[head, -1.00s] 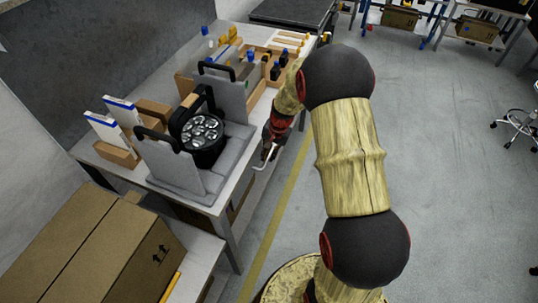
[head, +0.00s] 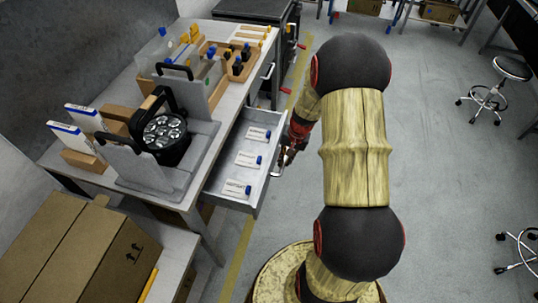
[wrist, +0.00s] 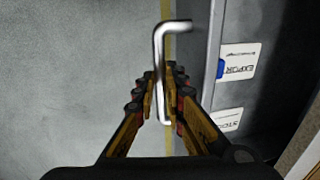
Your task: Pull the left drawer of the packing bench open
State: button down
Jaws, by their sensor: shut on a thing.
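The left drawer (head: 213,184) of the packing bench (head: 205,150) stands out from under the bench top in the head view. Inside it lie labelled cards with blue pieces (head: 248,159). In the wrist view the drawer's front edge (wrist: 213,50) and two cards, one reading "EXPOR" (wrist: 239,62), show at the right. My gripper (wrist: 162,95) is shut on the drawer's silver bar handle (wrist: 172,27), which passes between the fingers. In the head view my gripper (head: 286,157) is at the drawer's front, partly hidden by my arm.
A black par can (head: 165,132) sits in grey foam on the bench top. A wooden organiser (head: 240,66) is farther back. A cardboard box (head: 75,250) stands at front left. Open floor lies to the right, with stools (head: 495,85) beyond.

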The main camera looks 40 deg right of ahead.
jog(key=shift+s+d, duration=0.9)
jog(key=shift+s, duration=0.25)
jog(key=shift+s+d, duration=0.85)
jog(key=shift+s, duration=0.3)
jog(key=c, duration=1.9)
grip_release()
jog(key=shift+o, duration=0.3)
notch_tip(320, 180, up, 12)
jog(key=s+d, duration=0.1)
jog(key=shift+s+d, duration=0.25)
jog(key=shift+s, duration=0.15)
jog(key=shift+f, duration=0.15)
